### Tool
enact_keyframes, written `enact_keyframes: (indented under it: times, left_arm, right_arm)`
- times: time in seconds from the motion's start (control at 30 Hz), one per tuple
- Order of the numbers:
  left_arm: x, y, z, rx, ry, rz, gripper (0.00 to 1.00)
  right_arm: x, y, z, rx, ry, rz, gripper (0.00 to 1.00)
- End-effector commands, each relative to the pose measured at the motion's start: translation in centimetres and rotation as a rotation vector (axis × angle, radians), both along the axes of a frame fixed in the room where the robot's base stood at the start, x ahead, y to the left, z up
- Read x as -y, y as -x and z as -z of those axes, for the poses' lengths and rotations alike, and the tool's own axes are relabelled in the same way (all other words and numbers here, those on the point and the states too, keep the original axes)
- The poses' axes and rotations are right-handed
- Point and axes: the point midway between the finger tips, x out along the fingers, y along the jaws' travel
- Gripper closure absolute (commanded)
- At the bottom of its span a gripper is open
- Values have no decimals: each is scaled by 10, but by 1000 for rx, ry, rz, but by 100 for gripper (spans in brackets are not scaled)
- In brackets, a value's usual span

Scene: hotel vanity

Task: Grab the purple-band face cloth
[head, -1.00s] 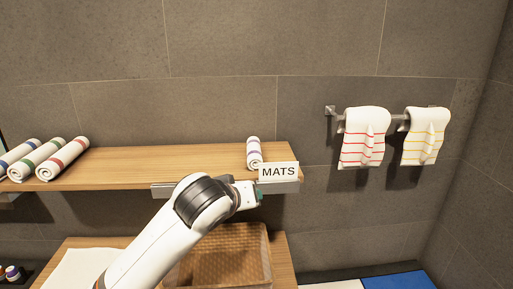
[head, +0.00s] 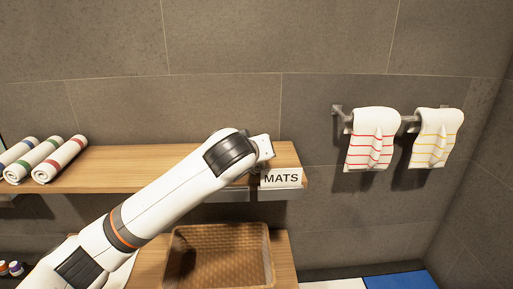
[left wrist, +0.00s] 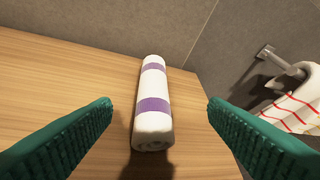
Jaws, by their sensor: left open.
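The purple-band face cloth (left wrist: 153,104) is a white roll with two purple bands. In the left wrist view it lies on the wooden shelf (left wrist: 50,75), its near end toward me. My left gripper (left wrist: 158,108) is open, with one green finger on each side of the roll and clear space between finger and cloth. In the head view my left arm hides the cloth, and the left gripper (head: 262,155) shows only in part above the shelf's right end. My right gripper is not in view.
A MATS sign (head: 281,178) stands at the shelf's front edge beside my left gripper. Several rolled cloths (head: 58,160) lie at the shelf's left. A wicker basket (head: 222,240) sits below. Red-striped (head: 373,140) and yellow-striped (head: 433,138) towels hang on a wall bar.

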Motion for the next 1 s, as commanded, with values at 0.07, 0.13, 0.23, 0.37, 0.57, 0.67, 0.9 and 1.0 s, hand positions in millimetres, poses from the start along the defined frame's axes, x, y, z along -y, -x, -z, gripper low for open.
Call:
enact_keyframes:
  times: [0.07,0.13,0.23,0.37,0.57,0.67,0.9,1.0]
  left_arm:
    - [1,-7,3,-1,-1,-1,32]
    - [2,-10,5,-1,0,0,32]
    - [0,-18,5,-1,-1,-2,32]
    - [-3,-37,10,-2,-3,-3,32]
    - [2,-56,24,0,-1,0,32]
    - [2,-58,27,1,0,1,32]
    - [2,-58,27,1,1,1,43]
    - [2,-58,27,1,1,1,60]
  right_arm:
    - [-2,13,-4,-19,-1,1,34]
    - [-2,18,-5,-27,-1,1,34]
    - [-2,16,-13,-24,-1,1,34]
    - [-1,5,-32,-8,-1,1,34]
    - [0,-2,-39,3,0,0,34]
    - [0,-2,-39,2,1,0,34]
    - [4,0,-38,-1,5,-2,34]
    - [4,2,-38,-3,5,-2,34]
